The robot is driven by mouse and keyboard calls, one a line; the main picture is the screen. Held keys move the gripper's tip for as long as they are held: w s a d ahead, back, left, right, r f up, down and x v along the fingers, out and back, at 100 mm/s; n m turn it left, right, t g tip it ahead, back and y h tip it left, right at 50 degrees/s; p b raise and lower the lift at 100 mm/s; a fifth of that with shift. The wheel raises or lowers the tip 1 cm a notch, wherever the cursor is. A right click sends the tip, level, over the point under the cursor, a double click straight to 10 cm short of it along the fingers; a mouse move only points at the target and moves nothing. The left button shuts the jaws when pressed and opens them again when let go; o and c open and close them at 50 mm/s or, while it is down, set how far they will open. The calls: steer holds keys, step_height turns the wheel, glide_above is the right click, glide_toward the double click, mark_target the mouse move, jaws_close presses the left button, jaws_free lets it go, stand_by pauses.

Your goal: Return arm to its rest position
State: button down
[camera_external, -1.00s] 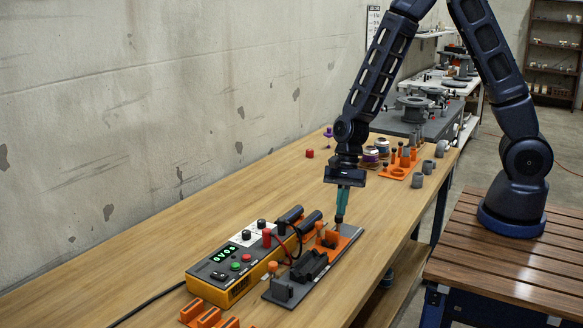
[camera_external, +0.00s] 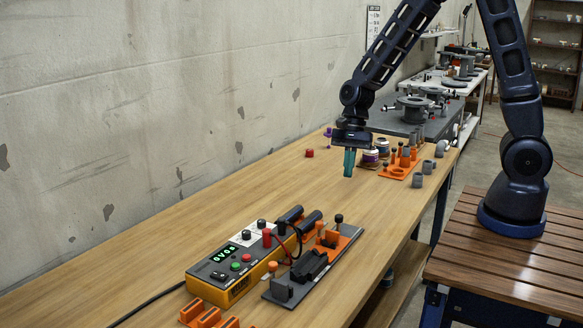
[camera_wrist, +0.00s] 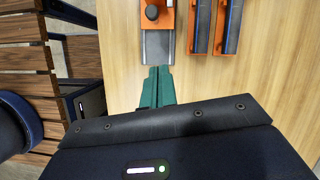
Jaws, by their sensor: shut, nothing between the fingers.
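My gripper (camera_external: 349,162) has teal fingers that are shut with nothing between them. It hangs over the wooden workbench (camera_external: 240,195), above and behind the dark grey fixture plate (camera_external: 268,294), apart from everything. In the wrist view the closed fingertips (camera_wrist: 158,72) point toward the end of the plate (camera_wrist: 158,48), which carries an orange block with a dark round knob. My arm reaches up and over from its base on the slatted wooden platform (camera_external: 480,265) at the right.
An orange power unit (camera_external: 235,275) with a lit display and a red lead stands beside the plate. Orange holders (camera_external: 205,315) are at the front. A red cap (camera_external: 309,153), spools and an orange rack (camera_external: 396,172) are behind. The middle of the bench is clear.

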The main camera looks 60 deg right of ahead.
steer(key=shift+d+r, duration=0.2)
steer(key=shift+r, duration=0.2)
steer(key=s+d+r+n+t, duration=0.1)
steer(key=s+d+r+n, duration=0.2)
steer(key=r, duration=0.2)
steer(key=s+d+r+n+t+h, duration=0.1)
steer(key=s+d+r+n, duration=0.15)
steer(key=r, duration=0.35)
steer(key=s+d+r+n+t, duration=0.1)
steer(key=s+d+r+n, duration=0.15)
steer(key=r, duration=0.25)
steer(key=s+d+r+n+t+h, duration=0.1)
steer(key=s+d+r+n, duration=0.2)
steer(key=s, duration=0.4)
steer(key=s+d+r+n+t+h, duration=0.1)
steer(key=s+d+r+n+h, duration=0.1)
steer(key=s+d+r+n, duration=0.2)
steer(key=s+r, duration=0.1)
steer(key=s, duration=0.2)
steer(key=shift+d+r+t, duration=0.3)
steer(key=shift+d, duration=0.1)
stand_by(1.2)
